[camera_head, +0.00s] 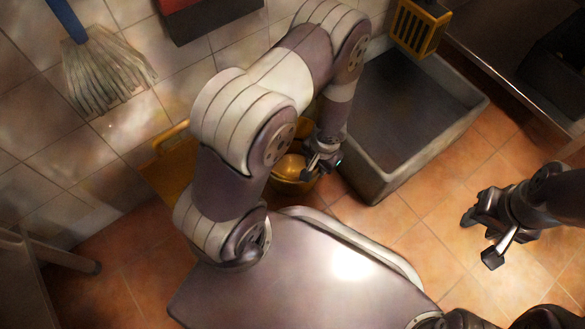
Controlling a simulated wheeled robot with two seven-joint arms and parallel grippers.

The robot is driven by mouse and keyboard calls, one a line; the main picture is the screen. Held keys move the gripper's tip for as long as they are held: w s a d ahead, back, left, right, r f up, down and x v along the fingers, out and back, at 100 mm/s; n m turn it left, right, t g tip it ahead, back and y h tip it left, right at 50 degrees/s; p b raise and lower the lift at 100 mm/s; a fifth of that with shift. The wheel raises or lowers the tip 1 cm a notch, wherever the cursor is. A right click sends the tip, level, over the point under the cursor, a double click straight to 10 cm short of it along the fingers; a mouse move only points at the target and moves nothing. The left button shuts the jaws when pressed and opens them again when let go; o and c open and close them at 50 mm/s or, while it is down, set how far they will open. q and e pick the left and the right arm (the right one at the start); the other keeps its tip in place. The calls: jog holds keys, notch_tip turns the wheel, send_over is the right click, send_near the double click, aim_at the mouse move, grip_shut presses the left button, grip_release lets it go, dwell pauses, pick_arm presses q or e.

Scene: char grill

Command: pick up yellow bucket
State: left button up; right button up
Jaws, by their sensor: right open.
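The yellow bucket (290,167) stands on the tiled floor near the wall, just left of the grey basin. My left arm hides much of it. My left gripper (314,172) is at the bucket's right side, very close to its rim. I cannot tell whether its fingers touch or grip the bucket. My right gripper (477,240) is open and empty over the floor at the right, well away from the bucket.
A grey basin (385,185) stands right of the bucket, with a yellow slotted container (418,28) beyond it. A yellow panel-like object (172,172) is at the left wall. A mop (100,70) hangs above. A metal counter is upper right.

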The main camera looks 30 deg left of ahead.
pick_arm(q)
jog(key=shift+f, duration=0.2)
grip_shut()
dwell(1.3)
